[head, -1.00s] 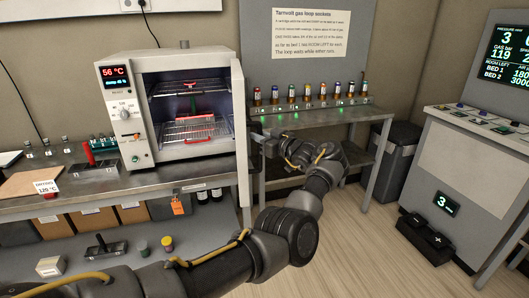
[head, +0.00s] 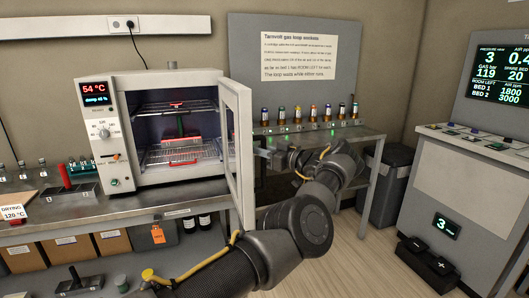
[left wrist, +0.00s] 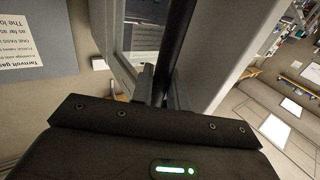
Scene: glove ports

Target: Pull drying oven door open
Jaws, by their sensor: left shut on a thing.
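The drying oven (head: 102,150) stands on the bench at the left of the head view, its lit chamber and wire racks exposed. Its white-framed glass door (head: 247,180) is swung wide to the right, inner face towards me. My left gripper (head: 262,152) is at the outer side of the door, partly hidden behind the door's edge. The left wrist view shows the gripper (left wrist: 148,90) shut on the dark upright door handle (left wrist: 177,50), beside the pale door (left wrist: 228,50). My right gripper is not in view.
Behind my left gripper stands a side table (head: 345,138) with a row of small bottles. A dark bin (head: 390,185) and a grey console (head: 460,180) are to the right. My left forearm crosses the front; bare floor shows right of it.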

